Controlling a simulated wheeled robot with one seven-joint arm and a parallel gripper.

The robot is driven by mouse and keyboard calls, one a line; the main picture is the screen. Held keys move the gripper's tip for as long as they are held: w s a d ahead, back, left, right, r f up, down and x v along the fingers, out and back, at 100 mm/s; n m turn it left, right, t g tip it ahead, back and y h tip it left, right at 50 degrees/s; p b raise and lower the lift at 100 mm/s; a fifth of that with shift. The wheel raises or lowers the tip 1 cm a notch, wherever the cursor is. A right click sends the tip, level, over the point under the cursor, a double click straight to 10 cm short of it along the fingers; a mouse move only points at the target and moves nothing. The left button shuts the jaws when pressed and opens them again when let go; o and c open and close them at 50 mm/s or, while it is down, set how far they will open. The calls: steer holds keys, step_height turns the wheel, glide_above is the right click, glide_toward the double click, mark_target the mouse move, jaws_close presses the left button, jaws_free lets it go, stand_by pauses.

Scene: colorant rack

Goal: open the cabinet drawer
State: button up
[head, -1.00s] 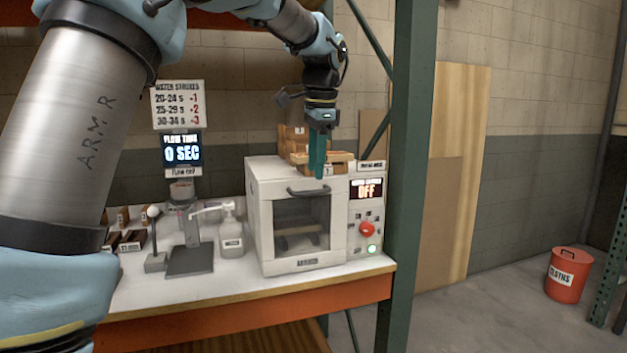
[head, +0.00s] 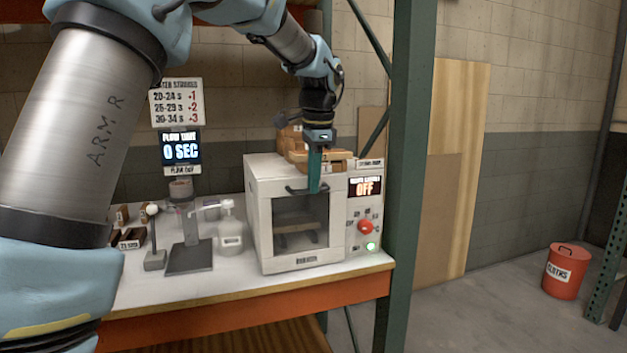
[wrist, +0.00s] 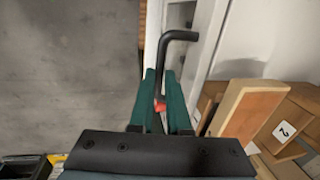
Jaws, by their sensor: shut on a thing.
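The white box-shaped cabinet (head: 262,215) stands on the bench, with a windowed front (head: 300,225) that looks shut. Its dark bar handle (head: 296,191) runs across the top of that front. My gripper (head: 314,188) points down at the right part of the handle. In the wrist view the black handle (wrist: 179,36) runs in between the two green fingers of my gripper (wrist: 161,98), which are shut on it. A small red patch shows between the fingers. The part of the handle inside the grip is hidden.
Wooden boxes (head: 330,155) lie on the cabinet top, close to my gripper. A control panel with a red knob (head: 366,227) is at the cabinet's right. A pump bottle (head: 230,235) stands left of it. A green post (head: 402,170) rises at the right.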

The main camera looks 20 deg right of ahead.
jaws_close()
stand_by(0.8)
steer(key=shift+s, duration=0.15)
steer(key=s+a+b, duration=0.2)
steer(key=s, duration=1.4)
steer(key=shift+s+b, duration=0.3)
steer(key=shift+b, duration=0.05)
steer(key=o, duration=0.6)
jaws_free()
step_height(320, 180, up, 11)
steer(key=s, duration=0.2)
steer(key=shift+f+b, duration=0.2)
steer(key=shift+b, duration=0.2)
